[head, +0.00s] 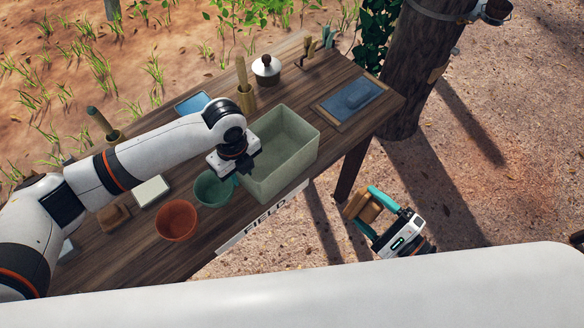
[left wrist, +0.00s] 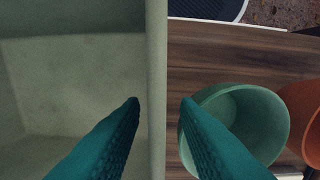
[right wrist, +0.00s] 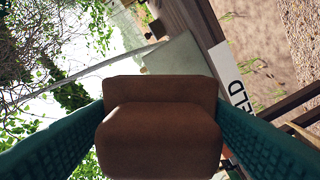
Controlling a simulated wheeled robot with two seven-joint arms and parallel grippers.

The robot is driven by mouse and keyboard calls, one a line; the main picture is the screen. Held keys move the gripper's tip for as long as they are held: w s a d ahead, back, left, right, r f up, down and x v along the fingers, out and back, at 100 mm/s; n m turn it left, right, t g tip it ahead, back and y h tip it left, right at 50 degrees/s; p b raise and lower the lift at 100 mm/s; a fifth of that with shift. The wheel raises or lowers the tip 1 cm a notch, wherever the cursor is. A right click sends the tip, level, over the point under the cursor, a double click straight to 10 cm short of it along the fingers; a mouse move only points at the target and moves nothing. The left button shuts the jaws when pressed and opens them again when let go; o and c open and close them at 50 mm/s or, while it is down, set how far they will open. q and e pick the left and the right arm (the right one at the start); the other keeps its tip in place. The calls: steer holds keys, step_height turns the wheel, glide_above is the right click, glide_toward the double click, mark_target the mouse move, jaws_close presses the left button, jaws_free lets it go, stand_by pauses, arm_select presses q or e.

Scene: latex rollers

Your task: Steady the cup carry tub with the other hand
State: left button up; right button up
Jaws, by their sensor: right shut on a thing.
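The pale green tub (head: 300,160) stands on the wooden table, open at the top and empty where I can see inside. My left gripper (head: 230,172) is over its left wall. In the left wrist view the two teal fingers (left wrist: 162,103) are apart, one on each side of the tub's wall (left wrist: 156,60), with gaps showing beside it. My right gripper (head: 366,211) is off the table's right side, above the ground, shut on a brown stepped block (right wrist: 160,130). The block also shows in the head view (head: 359,205).
A green cup (head: 212,190) stands close beside the tub, near my left gripper, and an orange cup (head: 176,220) is left of it. A FIELD sign (head: 262,217) hangs at the table's front edge.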

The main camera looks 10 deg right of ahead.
arm_select(q)
steer(key=shift+r, duration=0.1)
step_height(320, 180, up, 12)
steer(key=shift+f, duration=0.1)
stand_by(0.5)
